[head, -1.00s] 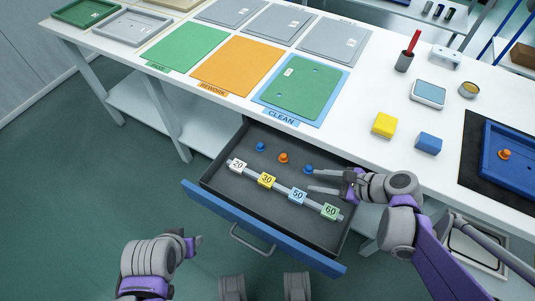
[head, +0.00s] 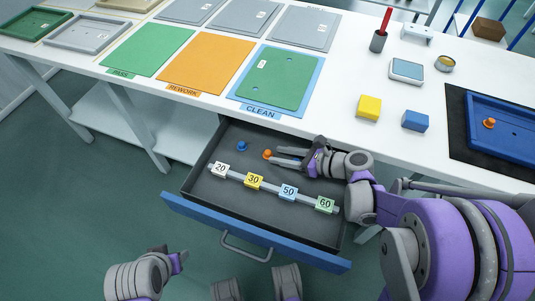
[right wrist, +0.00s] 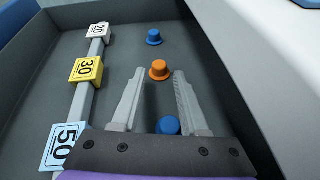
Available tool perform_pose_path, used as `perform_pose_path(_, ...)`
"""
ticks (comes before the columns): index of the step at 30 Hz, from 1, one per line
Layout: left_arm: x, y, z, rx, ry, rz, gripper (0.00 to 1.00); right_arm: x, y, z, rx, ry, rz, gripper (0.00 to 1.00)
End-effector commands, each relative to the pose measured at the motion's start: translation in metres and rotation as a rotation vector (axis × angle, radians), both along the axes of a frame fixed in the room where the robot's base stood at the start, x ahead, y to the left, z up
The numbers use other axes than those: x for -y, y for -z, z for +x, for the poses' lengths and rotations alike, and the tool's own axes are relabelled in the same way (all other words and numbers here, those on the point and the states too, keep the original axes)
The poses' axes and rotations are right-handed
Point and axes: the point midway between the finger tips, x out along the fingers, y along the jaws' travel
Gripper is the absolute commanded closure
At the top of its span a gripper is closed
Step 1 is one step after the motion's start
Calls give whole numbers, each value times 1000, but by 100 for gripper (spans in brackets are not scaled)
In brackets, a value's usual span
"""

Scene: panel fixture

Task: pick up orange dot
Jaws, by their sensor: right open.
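The orange dot (head: 267,154), a small orange knob, stands in the open drawer (head: 205,190) between two blue ones. My right gripper (head: 276,157) is open, reaching left into the drawer with its fingertips close to the orange dot. In the right wrist view the orange dot (right wrist: 160,70) sits at the mouth of the open fingers (right wrist: 160,84). One blue dot (right wrist: 168,125) lies between the fingers near the palm; the other blue dot (right wrist: 153,37) stands beyond the orange one. Part of my left gripper (head: 178,260) shows at lower left; its jaw state is unclear.
A rail with number tags 20, 30 (head: 254,181), 50 and 60 runs along the drawer beside the dots. The table edge lies above the drawer. Another orange knob (head: 489,123) sits in a blue tray (head: 510,142) at right. Yellow (head: 368,107) and blue (head: 415,120) blocks stand on the table.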

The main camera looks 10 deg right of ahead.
Motion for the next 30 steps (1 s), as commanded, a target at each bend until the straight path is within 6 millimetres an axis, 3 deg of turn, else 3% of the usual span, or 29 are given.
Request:
perform_pose_path(4,0,6,1,-2,0,0,50,-13,8,11,0,-3,0,56)
perform_pose_path(12,0,6,1,-2,0,0,50,-15,8,13,1,0,-1,56)
perform_pose_path(20,0,6,1,-2,0,0,50,-15,8,13,1,0,-1,100)
perform_pose_path(30,0,6,1,-2,0,0,50,-15,8,13,0,0,-1,100)
